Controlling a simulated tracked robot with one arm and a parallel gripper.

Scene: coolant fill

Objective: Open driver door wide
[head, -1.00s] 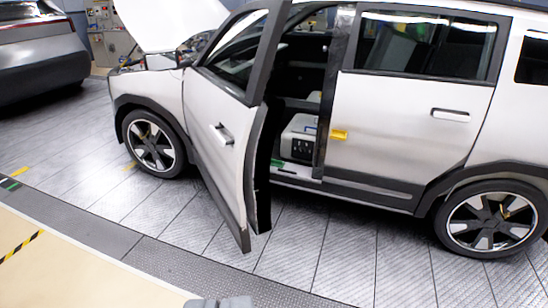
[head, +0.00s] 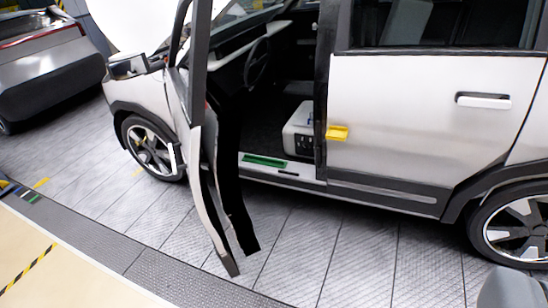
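The driver door (head: 200,180) of the white car stands swung far out from the body, seen almost edge-on. Its handle (head: 171,160) shows at the door's left side. The doorway is exposed, with the steering wheel (head: 257,62), a dark floor and a green-marked sill (head: 264,161) in view. A yellow latch piece (head: 337,133) sits on the pillar. A grey rounded part at the bottom right corner may be mine. My gripper's fingers do not show, and nothing of mine is seen touching the door.
The white rear door (head: 420,120) is closed. A white box (head: 300,130) sits inside the car. The hood (head: 130,20) is raised. Another car (head: 45,65) stands at the left. Tiled floor (head: 320,235) beside the car is clear. A beige surface (head: 60,260) lies at the lower left.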

